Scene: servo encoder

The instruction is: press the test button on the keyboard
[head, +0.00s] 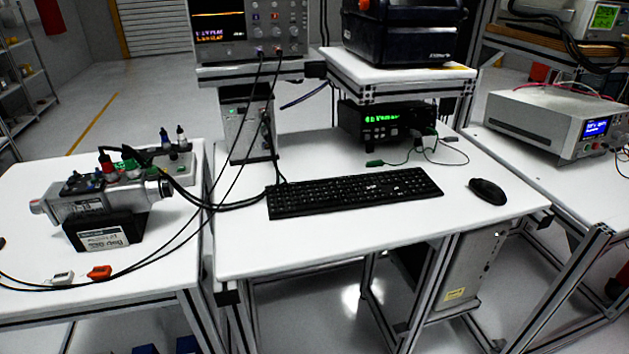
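The black keyboard (355,192) lies flat on the white middle table (350,233), slightly angled, with its right end farther back. Its keys are too small to read, so I cannot tell which one is the test button. No gripper or arm of mine shows in the head view.
A black mouse (487,191) lies right of the keyboard. Behind are a black instrument with green digits (383,122) and an oscilloscope (249,30). Cables run past the keyboard's left end to a servo device (110,195) on the left table. The table front is clear.

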